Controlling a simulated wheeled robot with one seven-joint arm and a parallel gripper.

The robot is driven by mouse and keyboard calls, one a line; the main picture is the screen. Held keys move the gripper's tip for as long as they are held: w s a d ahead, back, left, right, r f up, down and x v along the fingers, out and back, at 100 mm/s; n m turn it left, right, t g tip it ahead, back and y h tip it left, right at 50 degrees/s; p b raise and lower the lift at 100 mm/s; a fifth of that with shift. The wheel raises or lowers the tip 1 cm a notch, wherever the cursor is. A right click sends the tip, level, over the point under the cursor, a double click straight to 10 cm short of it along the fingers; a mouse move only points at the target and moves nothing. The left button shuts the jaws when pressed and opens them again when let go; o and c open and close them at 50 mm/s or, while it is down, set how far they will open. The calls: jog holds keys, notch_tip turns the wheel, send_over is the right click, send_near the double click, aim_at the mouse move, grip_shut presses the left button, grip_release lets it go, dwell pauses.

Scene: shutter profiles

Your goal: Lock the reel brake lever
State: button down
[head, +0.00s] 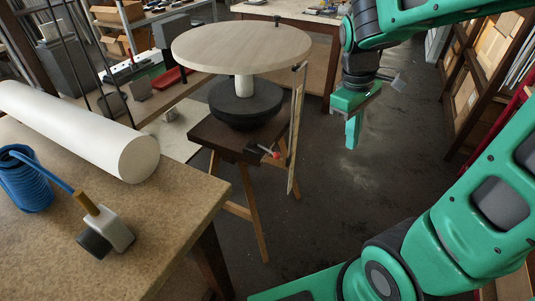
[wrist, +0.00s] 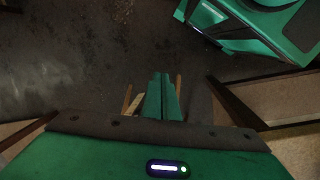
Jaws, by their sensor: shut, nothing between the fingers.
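The reel, a pale round wooden disc (head: 242,46) on a black rounded base (head: 245,103), stands on a dark wooden trestle stand (head: 222,139). A small lever with a red end (head: 274,154) sticks out at the right front edge of the stand; it looks like the brake lever. Its exact setting is too small to tell. My gripper (head: 352,144) hangs to the right of the stand, apart from the lever, with its fingers pointing down, shut and empty. In the wrist view the closed fingers (wrist: 162,95) are seen over dark floor; the lever cannot be made out there.
A thin upright lath (head: 295,130) stands at the stand's right side, near the lever. Shelving (head: 480,85) lines the right. Floor (head: 370,190) below my gripper is clear.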

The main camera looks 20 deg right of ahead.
aim_at(266, 149)
jog(key=w+a+f+n+h, duration=0.1)
jog(key=w+a+f+n, duration=0.2)
jog(key=w+a+n, duration=0.4)
jog(key=w+a+f+n+t+h, duration=0.1)
jog(key=w+a+f+n, duration=0.3)
jog(key=a, duration=1.2)
jog(key=w+n, duration=0.4)
jog(key=n, duration=0.2)
jog(key=shift+w+f+t, duration=0.15)
jog(key=shift+t, duration=0.15)
jog(key=shift+f, duration=0.1)
jog(key=w+d+f, duration=0.2)
jog(key=d+f, duration=0.5)
jog(key=f, duration=0.2)
jog(key=shift+w+f, duration=0.15)
jog(key=shift+f, duration=0.1)
